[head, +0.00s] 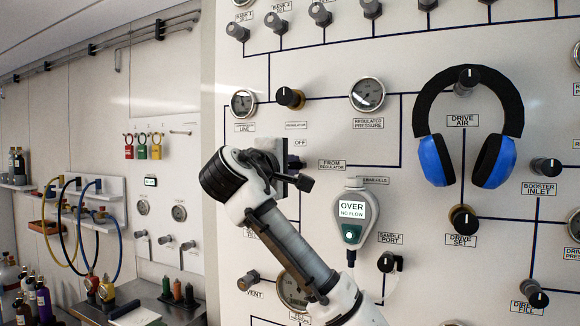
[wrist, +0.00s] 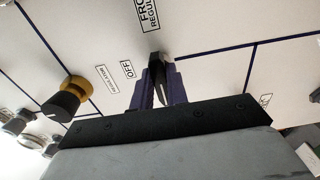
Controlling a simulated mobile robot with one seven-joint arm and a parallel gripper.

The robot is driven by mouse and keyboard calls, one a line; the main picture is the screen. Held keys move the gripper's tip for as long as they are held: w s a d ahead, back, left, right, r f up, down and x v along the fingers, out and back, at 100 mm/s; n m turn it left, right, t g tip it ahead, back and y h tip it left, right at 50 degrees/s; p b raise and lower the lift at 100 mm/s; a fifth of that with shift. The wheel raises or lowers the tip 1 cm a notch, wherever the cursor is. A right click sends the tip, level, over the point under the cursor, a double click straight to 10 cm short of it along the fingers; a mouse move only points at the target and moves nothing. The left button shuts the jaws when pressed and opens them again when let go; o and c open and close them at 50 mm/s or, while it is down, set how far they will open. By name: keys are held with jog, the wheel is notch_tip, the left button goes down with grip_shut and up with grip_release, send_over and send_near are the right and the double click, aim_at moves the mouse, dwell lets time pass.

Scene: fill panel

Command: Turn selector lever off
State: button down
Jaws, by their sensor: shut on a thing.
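The black selector lever (wrist: 157,74) stands out from the white panel next to the OFF label (wrist: 127,69) in the wrist view. My gripper (wrist: 161,92) has its two dark purple fingers on either side of the lever, shut on it. In the head view, the lever's black end (head: 303,183) shows just right of my wrist, below the OFF label (head: 297,143). My wrist and hand hide the rest of the lever and its base there.
The regulator knob (head: 290,98) and regulated pressure gauge (head: 367,95) sit above. A grey-green sample meter reading "OVER NO FLOW" (head: 352,215) hangs to the right. Blue ear defenders (head: 434,160) hang further right. Several other knobs stick out from the panel.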

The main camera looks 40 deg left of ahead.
jog(key=shift+f+m, duration=0.1)
jog(key=shift+m, duration=0.3)
jog(key=m+b, duration=0.1)
jog(key=m, duration=0.1)
jog(key=shift+a+m, duration=0.1)
jog(key=shift+m, duration=0.3)
jog(key=m+b, duration=0.1)
jog(key=m, duration=0.9)
jog(key=shift+b, duration=0.4)
jog(key=shift+m, duration=2)
jog(key=c, duration=1.4)
grip_release()
